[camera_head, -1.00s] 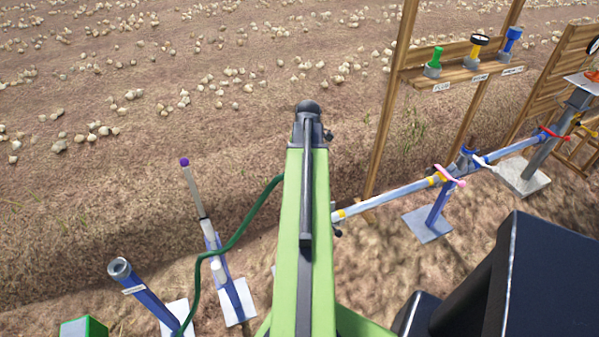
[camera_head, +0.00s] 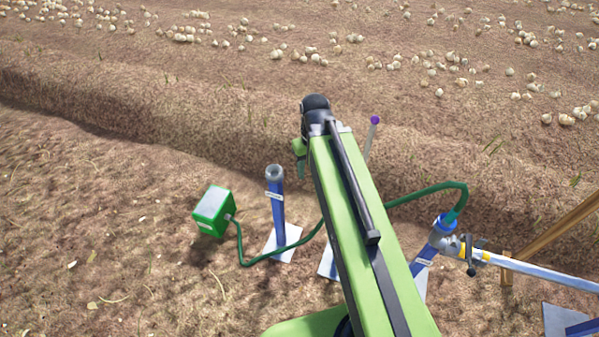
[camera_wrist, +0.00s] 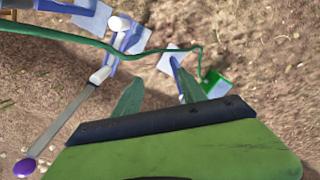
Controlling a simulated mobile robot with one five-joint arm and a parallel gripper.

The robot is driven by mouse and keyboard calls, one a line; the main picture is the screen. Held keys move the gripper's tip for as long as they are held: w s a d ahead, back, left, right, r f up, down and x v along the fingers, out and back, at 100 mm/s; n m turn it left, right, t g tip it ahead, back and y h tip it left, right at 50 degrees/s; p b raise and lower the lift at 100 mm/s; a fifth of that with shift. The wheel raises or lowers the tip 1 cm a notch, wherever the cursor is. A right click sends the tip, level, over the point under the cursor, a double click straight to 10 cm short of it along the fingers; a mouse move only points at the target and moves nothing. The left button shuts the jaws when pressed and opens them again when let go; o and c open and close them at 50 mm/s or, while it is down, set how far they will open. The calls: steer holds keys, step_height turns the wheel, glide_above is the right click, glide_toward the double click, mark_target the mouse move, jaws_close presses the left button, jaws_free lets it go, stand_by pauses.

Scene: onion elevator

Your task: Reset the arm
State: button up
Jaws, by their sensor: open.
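My green arm (camera_head: 365,225) reaches up and away in the head view, leaning to the left. At its far end part of my gripper shows beside the black joint; the rest is hidden. In the wrist view my gripper (camera_wrist: 160,82) has its two green fingers spread apart with nothing held between them. Beyond the fingers are ground, a blue post and a green box.
A green box (camera_head: 213,211) joins a green hose (camera_head: 290,247) that runs behind my arm to a pipe fitting (camera_head: 441,232) at right. A blue post (camera_head: 276,210) stands left of my arm. A purple-tipped rod (camera_head: 373,133) is just behind it. The left ground is clear.

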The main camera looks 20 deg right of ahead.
steer(key=shift+m, duration=0.7)
steer(key=a, duration=0.4)
steer(key=shift+s+a, duration=0.2)
steer(key=shift+a, duration=0.15)
step_height(320, 180, up, 2)
steer(key=shift+r+p, duration=0.25)
steer(key=shift+p, duration=1)
steer(key=shift+f+b, duration=0.3)
